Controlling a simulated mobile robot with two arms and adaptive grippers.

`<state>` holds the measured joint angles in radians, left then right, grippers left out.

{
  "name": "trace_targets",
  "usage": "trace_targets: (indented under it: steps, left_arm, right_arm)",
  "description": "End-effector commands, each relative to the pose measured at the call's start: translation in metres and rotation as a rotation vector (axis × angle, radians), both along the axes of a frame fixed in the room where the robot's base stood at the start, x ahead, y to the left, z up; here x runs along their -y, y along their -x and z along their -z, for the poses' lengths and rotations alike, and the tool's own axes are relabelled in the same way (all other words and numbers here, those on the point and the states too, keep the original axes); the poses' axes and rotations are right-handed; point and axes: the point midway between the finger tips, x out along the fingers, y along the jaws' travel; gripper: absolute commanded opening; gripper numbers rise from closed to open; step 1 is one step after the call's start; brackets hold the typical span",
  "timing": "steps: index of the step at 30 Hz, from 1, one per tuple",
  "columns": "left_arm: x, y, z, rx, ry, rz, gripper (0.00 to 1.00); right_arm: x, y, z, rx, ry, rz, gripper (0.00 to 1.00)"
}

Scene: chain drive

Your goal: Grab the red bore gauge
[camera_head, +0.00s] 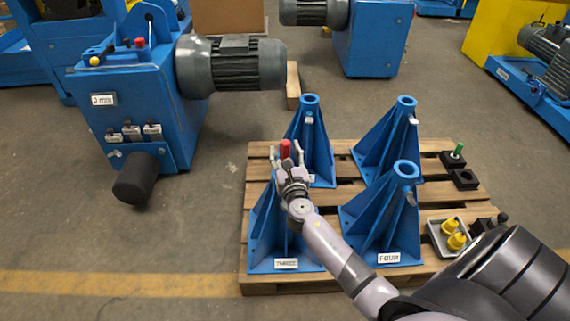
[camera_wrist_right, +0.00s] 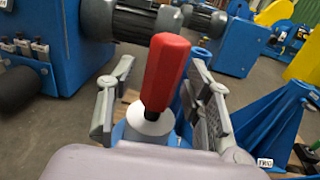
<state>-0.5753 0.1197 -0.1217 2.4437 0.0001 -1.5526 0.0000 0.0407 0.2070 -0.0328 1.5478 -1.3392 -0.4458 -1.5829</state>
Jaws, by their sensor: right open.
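The red bore gauge (camera_head: 286,149) stands upright in the head view, above the blue pedestal marked THREE (camera_head: 262,235). In the right wrist view its red handle (camera_wrist_right: 166,72) rises from a white collar (camera_wrist_right: 150,124), with blue metal partly visible below. My right gripper (camera_head: 286,153) is open, with one finger on each side of the gauge. In the wrist view gaps show between the fingers (camera_wrist_right: 161,75) and the handle. The pedestal's top is hidden behind my gripper. My left gripper is not in view.
The wooden pallet (camera_head: 262,283) also carries the pedestal marked FOUR (camera_head: 380,220) and two rear pedestals (camera_head: 309,135) (camera_head: 388,140). A grey tray (camera_head: 436,236) with yellow parts and black blocks (camera_head: 464,179) lie at the right. A blue motor unit (camera_head: 130,85) stands left.

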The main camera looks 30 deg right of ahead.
Motion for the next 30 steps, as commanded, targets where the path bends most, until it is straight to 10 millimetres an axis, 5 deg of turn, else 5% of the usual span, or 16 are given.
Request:
trace_targets:
  steps: [5,25,30]
  left_arm:
    - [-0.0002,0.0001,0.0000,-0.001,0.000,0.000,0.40]
    - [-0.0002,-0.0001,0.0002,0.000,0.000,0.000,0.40]
    - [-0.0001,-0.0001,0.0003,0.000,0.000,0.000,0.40]
  right_arm:
    - [0.0000,0.0001,0.0001,-0.001,0.000,0.000,0.47]
    - [-0.0003,0.0004,0.0002,0.000,0.000,-0.001,0.02]
    - [-0.0003,0.0004,0.0002,0.000,0.000,-0.001,0.00]
